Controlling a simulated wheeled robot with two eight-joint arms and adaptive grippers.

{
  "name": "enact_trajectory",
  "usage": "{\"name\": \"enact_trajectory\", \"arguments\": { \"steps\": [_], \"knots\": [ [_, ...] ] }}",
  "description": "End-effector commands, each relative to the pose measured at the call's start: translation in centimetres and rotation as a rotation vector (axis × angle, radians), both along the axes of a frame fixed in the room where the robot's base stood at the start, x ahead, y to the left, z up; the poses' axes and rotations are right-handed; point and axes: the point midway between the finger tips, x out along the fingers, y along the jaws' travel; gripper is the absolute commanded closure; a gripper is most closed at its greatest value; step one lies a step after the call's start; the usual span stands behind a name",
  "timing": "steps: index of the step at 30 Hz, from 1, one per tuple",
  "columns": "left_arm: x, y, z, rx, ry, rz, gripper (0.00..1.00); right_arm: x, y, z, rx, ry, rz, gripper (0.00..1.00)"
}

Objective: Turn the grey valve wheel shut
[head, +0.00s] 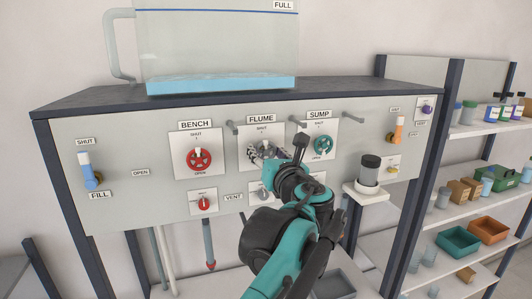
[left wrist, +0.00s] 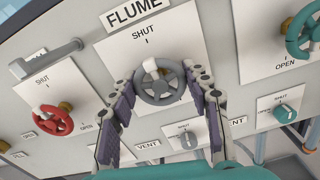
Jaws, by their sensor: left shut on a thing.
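The grey valve wheel (left wrist: 159,97) sits under the FLUME label on its white plate. In the left wrist view it stands between the two fingers of my left gripper (left wrist: 160,82), which is shut on its rim. The wheel's white mark (left wrist: 150,66) points up, roughly toward the SHUT tick. In the head view my left gripper (head: 272,153) reaches the FLUME plate (head: 246,137) from the lower right and partly hides the wheel. My right gripper is not in view.
A red wheel (head: 199,159) under BENCH and a teal wheel (head: 322,146) under SUMP flank the grey one. Small vent knobs, such as the red one (head: 204,204), sit below. Grey pegs (head: 232,127) jut from the panel. A water tank (head: 215,50) stands on top.

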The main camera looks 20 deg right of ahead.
Motion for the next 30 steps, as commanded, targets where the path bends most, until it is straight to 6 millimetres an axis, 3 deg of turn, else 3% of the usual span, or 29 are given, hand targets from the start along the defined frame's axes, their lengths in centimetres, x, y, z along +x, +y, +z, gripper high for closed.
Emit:
{"name": "enact_trajectory", "arguments": {
  "steps": [19,20,22,30],
  "knots": [
    [0.00,0.01,-0.17,0.048,0.005,0.001,0.81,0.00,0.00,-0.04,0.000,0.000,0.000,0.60],
    [0.00,0.01,-0.16,0.048,0.005,0.001,0.47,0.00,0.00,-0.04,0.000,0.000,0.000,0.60],
    [-0.01,0.01,-0.14,0.049,0.004,0.000,0.30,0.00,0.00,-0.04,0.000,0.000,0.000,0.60],
    [-0.02,0.00,-0.07,0.049,0.003,0.000,0.30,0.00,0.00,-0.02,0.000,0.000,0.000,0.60]
  ]
}}
